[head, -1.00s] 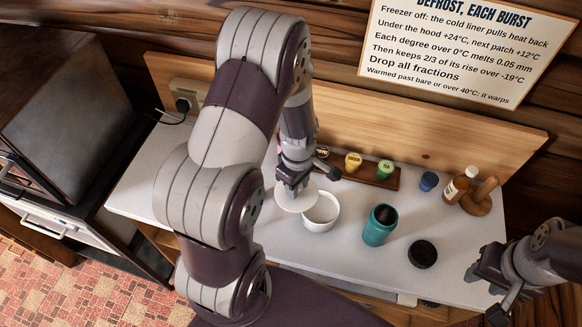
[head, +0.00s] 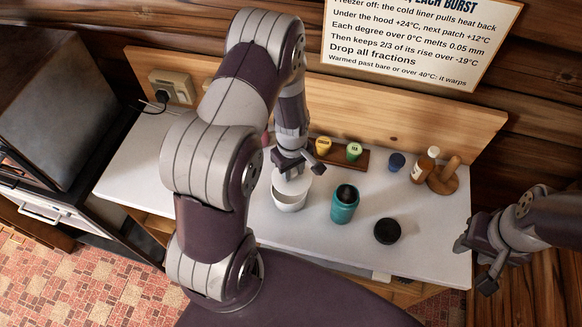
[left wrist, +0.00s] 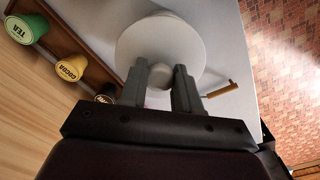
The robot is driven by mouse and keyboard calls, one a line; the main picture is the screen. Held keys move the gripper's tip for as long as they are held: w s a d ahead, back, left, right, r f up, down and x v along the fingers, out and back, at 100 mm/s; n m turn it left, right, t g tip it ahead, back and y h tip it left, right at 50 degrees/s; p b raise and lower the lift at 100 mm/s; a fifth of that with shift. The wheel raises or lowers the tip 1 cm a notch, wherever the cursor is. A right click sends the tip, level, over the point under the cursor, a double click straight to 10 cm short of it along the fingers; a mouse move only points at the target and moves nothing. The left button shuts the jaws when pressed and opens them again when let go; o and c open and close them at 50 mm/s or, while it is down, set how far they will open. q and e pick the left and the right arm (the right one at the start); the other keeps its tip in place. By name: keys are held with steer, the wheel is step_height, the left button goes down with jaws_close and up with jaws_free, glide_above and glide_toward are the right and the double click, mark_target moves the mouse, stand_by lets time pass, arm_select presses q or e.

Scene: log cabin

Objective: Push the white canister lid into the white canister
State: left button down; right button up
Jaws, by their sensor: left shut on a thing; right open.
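The white canister (head: 289,203) stands upright on the white counter, its open inside partly showing in the head view. My left gripper (head: 292,171) is right above it, pointing down. In the left wrist view, my left gripper (left wrist: 160,88) is shut on the knob of the round white canister lid (left wrist: 160,40). In the head view the gripper mostly hides the lid, and I cannot tell whether it touches the canister rim. In the wrist view the lid hides the canister. My right gripper (head: 475,266) is open and empty off the counter's right end.
A teal canister (head: 345,205) and a black round lid (head: 387,231) are right of the white canister. Behind are a wooden rack (head: 363,162) of labelled jars, a blue jar (head: 397,161), a bottle (head: 424,166) and a wooden stand (head: 443,180). The counter's front right is clear.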

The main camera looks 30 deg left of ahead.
arm_select(q)
steer(key=f+b, duration=0.1)
steer(key=f, duration=0.1)
steer(key=a+f+b, duration=0.1)
steer(key=f, duration=0.1)
steer(key=shift+s+a+f+b, duration=0.15)
steer(key=shift+f+b, duration=0.1)
steer(key=shift+b, duration=0.15)
steer(key=shift+f, duration=0.1)
steer(key=shift+d, duration=0.35)
arm_select(e)
steer(key=f, duration=0.3)
steer(key=shift+a+f, duration=0.1)
steer(key=shift+a, duration=0.2)
arm_select(q)
steer(key=shift+a, duration=0.2)
arm_select(e)
steer(key=shift+s+a, duration=0.1)
steer(key=shift+a, duration=0.2)
arm_select(q)
steer(key=shift+d, duration=0.2)
arm_select(e)
steer(key=shift+d, duration=0.2)
arm_select(q)
steer(key=shift+a, duration=0.15)
arm_select(e)
steer(key=shift+a+r, duration=0.1)
steer(key=shift+r, duration=0.15)
